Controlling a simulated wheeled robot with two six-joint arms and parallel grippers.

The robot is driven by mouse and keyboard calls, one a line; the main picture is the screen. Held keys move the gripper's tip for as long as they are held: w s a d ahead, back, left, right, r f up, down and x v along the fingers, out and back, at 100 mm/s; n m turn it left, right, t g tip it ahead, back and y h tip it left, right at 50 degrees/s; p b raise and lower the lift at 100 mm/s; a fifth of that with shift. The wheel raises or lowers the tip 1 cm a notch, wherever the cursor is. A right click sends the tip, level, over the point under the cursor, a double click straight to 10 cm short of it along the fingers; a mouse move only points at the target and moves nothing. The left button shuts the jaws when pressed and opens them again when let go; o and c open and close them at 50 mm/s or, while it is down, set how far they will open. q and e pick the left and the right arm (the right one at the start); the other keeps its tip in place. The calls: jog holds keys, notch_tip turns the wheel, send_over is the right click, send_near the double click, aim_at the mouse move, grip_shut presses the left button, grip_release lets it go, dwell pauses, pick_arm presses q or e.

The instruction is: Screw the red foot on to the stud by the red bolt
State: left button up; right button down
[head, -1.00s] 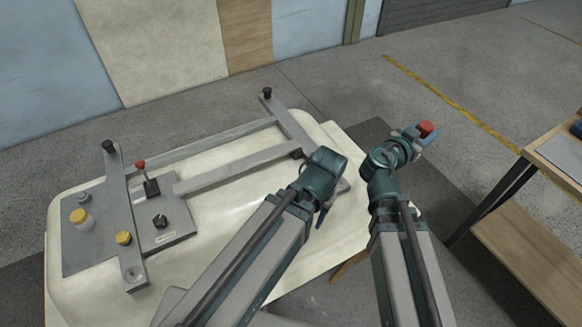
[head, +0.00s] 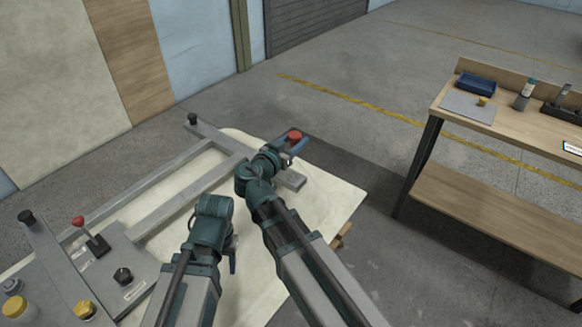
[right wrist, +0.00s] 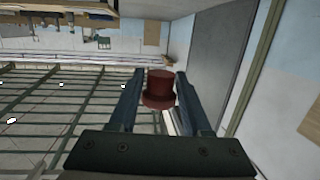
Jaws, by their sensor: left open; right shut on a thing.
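The red foot (head: 295,136) is held in my right gripper (head: 291,145) above the far right part of the tub shell. In the right wrist view the red foot (right wrist: 158,88) sits between the two fingers (right wrist: 160,100), its wide rim towards the palm. A grey frame (head: 180,199) lies on the upturned pale tub shell (head: 325,205). Black feet stand on its far end (head: 192,119) and near-left end (head: 26,216). My left gripper (head: 233,256) is open and empty over the shell, partly hidden by its wrist. I cannot make out the red bolt or its stud.
A wooden workbench (head: 500,125) with a blue tray (head: 477,85) stands at right. Open floor lies between shell and bench.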

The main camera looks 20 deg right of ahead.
pick_arm(q)
notch_tip(320, 180, down, 6)
jog(key=b, duration=0.3)
jog(key=shift+r+b, duration=0.25)
jog(key=shift+b, duration=0.1)
pick_arm(e)
jog(key=m+g+h, duration=0.2)
send_over(294, 173)
notch_tip(294, 173, down, 5)
jog(key=shift+f, duration=0.15)
pick_arm(q)
jog(key=shift+f+b, duration=2.9)
pick_arm(e)
jog(key=shift+f, duration=2.9)
pick_arm(q)
jog(key=shift+f+b, duration=1.3)
pick_arm(e)
jog(key=shift+f, duration=1.3)
jog(key=shift+c, duration=1.4)
grip_release()
